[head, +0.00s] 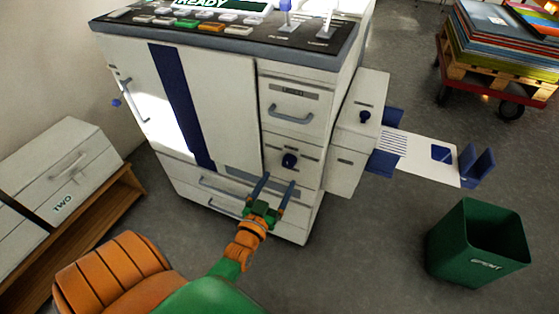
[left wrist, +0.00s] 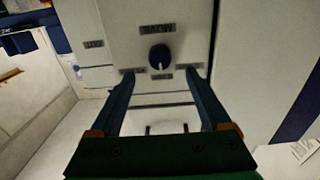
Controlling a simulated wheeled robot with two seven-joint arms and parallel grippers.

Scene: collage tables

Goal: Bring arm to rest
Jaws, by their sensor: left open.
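My left gripper (head: 278,180) is at the end of an orange and green arm that reaches up from the bottom of the head view. Its two dark blue fingers are apart, with nothing seen between them. It is in front of the white machine (head: 225,100), just below a dark blue knob (head: 289,160). In the left wrist view the open fingers (left wrist: 160,75) point at the panel, and the knob (left wrist: 160,57) shows just beyond the fingertips. I cannot tell whether the fingers touch the machine. My right gripper is not in view.
A side unit with a paper tray (head: 425,155) juts out right of the machine. A green bin (head: 475,245) stands at the right. A loaded pallet cart (head: 490,85) is at the back right. White boxes (head: 80,165) sit on a wooden shelf at the left. Grey floor between is clear.

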